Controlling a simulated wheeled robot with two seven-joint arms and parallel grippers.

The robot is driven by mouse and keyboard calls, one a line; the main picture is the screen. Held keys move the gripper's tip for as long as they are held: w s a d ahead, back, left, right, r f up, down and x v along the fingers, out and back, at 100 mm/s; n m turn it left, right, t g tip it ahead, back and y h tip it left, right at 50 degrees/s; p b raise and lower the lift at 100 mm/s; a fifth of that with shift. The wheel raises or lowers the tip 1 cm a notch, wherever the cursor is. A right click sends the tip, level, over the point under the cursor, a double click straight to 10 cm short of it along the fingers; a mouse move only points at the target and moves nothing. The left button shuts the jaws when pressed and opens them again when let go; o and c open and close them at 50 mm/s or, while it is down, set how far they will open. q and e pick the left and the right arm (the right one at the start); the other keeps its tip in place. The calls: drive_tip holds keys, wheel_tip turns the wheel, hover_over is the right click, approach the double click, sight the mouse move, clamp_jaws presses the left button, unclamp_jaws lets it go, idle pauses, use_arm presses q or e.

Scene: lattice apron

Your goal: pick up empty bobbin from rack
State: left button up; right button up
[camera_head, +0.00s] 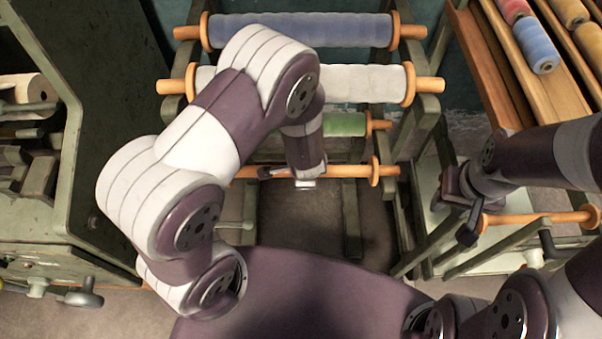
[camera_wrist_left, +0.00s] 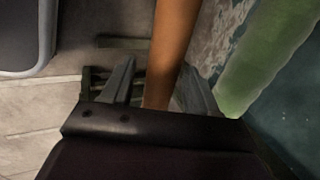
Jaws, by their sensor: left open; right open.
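An empty orange wooden bobbin (camera_head: 346,171) with a round flange near its right end lies across the lowest visible level of the rack (camera_head: 424,125). My left gripper (camera_head: 290,176) is over the bobbin's middle; the arm hides part of it. In the left wrist view the bare bobbin shaft (camera_wrist_left: 174,45) runs between the two spread fingers of the left gripper (camera_wrist_left: 158,82); I cannot tell whether they touch it. My right gripper (camera_head: 466,215) is open at the left end of another bare orange bobbin (camera_head: 540,219) on the right.
Above on the rack are blue (camera_head: 345,30), white (camera_head: 365,84) and green (camera_head: 345,124) wound bobbins. The green one also shows in the left wrist view (camera_wrist_left: 270,65). A wooden shelf of coloured spools (camera_head: 535,45) stands at right, a green machine (camera_head: 85,120) at left.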

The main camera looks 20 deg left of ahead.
use_arm(q)
clamp_jaws()
drive_tip(key=shift+r, duration=0.15)
